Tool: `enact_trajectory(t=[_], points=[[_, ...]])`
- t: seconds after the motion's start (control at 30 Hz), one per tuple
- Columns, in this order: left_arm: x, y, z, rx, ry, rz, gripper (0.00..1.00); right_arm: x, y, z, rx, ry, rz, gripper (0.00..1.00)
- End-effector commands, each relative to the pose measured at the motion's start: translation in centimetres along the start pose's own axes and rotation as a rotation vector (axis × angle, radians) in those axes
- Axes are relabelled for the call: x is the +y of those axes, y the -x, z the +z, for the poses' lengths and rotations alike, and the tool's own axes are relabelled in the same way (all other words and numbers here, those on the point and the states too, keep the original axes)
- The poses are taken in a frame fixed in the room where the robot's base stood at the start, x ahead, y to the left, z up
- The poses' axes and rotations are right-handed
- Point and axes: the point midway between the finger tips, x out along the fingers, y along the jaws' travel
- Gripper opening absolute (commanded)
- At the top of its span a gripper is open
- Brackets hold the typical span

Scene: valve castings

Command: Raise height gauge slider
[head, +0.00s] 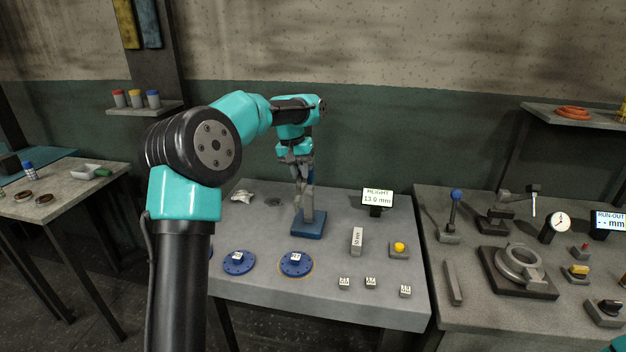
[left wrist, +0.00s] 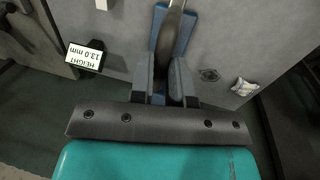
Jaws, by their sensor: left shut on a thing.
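The height gauge (head: 309,222) stands on the middle table, with a blue base and a grey upright. My left gripper (head: 303,178) reaches down to its column from above and is shut on the slider, which my fingers mostly hide. In the left wrist view the fingers (left wrist: 164,88) close around the gauge's dark column part, and the blue base (left wrist: 187,30) shows beyond them. The height display (head: 377,198) behind the gauge reads 13.0 mm; it also shows in the left wrist view (left wrist: 84,57).
Two blue flanges (head: 239,263) (head: 296,264) lie in front of the gauge. A grey 50 mm block (head: 357,241), a yellow button box (head: 399,249) and small labelled blocks (head: 371,283) stand to the right. A crumpled cloth (head: 242,196) lies at the back left.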

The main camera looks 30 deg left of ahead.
Motion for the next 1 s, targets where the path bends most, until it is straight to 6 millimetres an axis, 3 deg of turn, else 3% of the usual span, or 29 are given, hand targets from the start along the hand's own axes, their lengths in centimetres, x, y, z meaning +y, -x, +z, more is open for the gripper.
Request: enact_trajectory(t=[0.27,0.3,0.53,0.83,1.0], points=[[0.1,0.1,-0.1,0.004,0.0,0.001,0.0,0.0,0.0,0.0,0.0,0.0,0.0,0.43],[0.1,0.1,0.0,0.004,0.0,0.001,0.2,0.0,0.0,0.0,0.0,0.0,0.0,0.43],[0.1,0.1,0.0,0.002,-0.001,0.001,0.42,0.0,0.0,0.0,0.0,0.0,0.0,0.43],[0.1,0.2,0.0,0.001,0.0,0.001,0.42,0.0,0.0,0.0,0.0,0.0,0.0,0.43],[0.1,1.4,-0.1,0.004,-0.001,0.001,0.42,0.0,0.0,0.0,0.0,0.0,0.0,0.43]])
